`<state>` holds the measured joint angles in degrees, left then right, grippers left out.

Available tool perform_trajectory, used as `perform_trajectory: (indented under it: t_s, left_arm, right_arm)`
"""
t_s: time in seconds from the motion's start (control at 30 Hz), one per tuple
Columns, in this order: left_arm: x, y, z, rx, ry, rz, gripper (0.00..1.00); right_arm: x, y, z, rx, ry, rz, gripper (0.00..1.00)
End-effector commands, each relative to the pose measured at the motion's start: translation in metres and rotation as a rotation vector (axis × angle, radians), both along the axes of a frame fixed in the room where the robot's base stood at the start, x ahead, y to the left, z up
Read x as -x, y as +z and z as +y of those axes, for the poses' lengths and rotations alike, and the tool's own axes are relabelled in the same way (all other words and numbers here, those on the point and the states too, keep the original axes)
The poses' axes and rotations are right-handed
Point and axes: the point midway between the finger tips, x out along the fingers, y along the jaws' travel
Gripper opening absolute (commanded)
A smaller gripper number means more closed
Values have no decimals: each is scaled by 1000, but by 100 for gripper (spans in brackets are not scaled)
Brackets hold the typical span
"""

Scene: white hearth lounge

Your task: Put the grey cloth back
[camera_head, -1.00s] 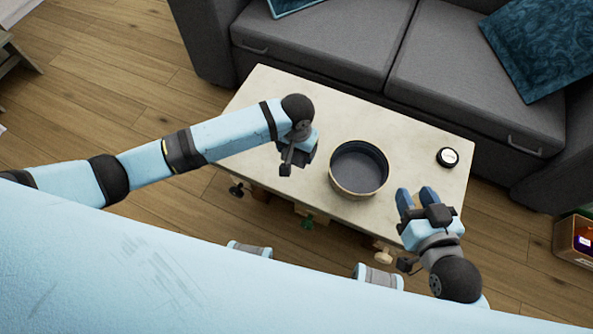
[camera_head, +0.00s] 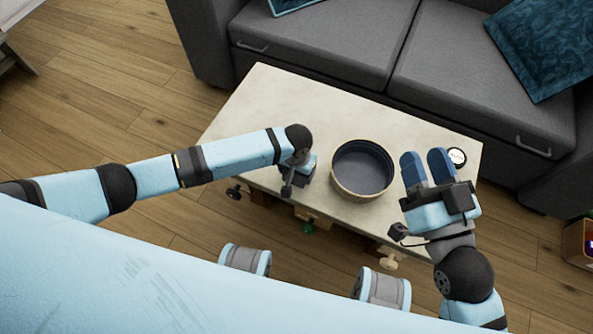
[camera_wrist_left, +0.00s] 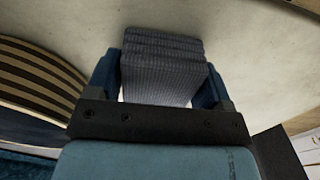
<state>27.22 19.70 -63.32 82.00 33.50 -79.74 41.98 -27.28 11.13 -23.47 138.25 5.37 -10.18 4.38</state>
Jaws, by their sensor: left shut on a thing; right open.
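The grey cloth (camera_wrist_left: 162,72) is folded in ribbed layers and sits between the two blue fingers of my left gripper (camera_wrist_left: 160,84) in the left wrist view. In the head view my left gripper (camera_head: 293,186) is low at the near side of the pale table (camera_head: 285,105), left of the round bowl. The cloth is hidden there behind the gripper. I cannot tell whether it touches the tabletop. My right gripper (camera_head: 427,165) is open and empty, its two blue fingers apart, above the table's right part.
A round dark-lined bowl (camera_head: 345,189) with a tan outside stands mid-table between my grippers. A small black-and-white round object (camera_head: 457,156) lies near the right edge. Drawer knobs, including a green one (camera_head: 307,228), stick out at the near edge. A grey sofa (camera_head: 330,45) stands behind.

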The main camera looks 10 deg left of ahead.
Motion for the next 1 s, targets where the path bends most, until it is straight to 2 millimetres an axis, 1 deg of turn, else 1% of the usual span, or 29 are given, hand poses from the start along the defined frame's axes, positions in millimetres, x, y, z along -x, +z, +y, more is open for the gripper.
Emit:
perform_trajectory:
  t_s: [0.17, 0.2, 0.3, 0.53, 0.63, 0.7, 0.77, 0.8, 0.83, 1.0]
  left_arm:
    - [0, -2, 0, 0, 1, 1, 52]
    - [0, -3, 0, 0, 0, 1, 79]
    - [0, -2, 0, 0, 0, 1, 100]
    - [0, -2, 0, 0, 0, 0, 100]
    - [0, 1, 0, 0, -1, -1, 100]
    - [0, 10, 0, 1, 0, -1, 100]
    - [0, 20, 0, 0, 0, 0, 100]
    - [0, 29, 0, 1, -1, -1, 100]
    - [0, 35, 0, 1, -1, -1, 100]
    - [0, 74, -1, 2, -1, -1, 100]
  right_arm:
    - [0, -1, 0, 4, -2, 6, 43]
    - [0, -2, 0, 5, -2, 8, 43]
    - [0, -2, 0, 5, -1, 8, 43]
    - [0, -2, -1, 5, -2, 8, 43]
    - [0, -3, -1, 4, -1, 8, 43]
    - [0, 3, 0, 7, -2, 6, 43]
    - [-1, 1, -2, 25, -6, 30, 43]
    - [-2, -12, -5, 48, -18, 74, 43]
    - [-2, -20, -7, 64, -24, 104, 43]
    - [-1, -45, -17, 138, -48, 218, 43]
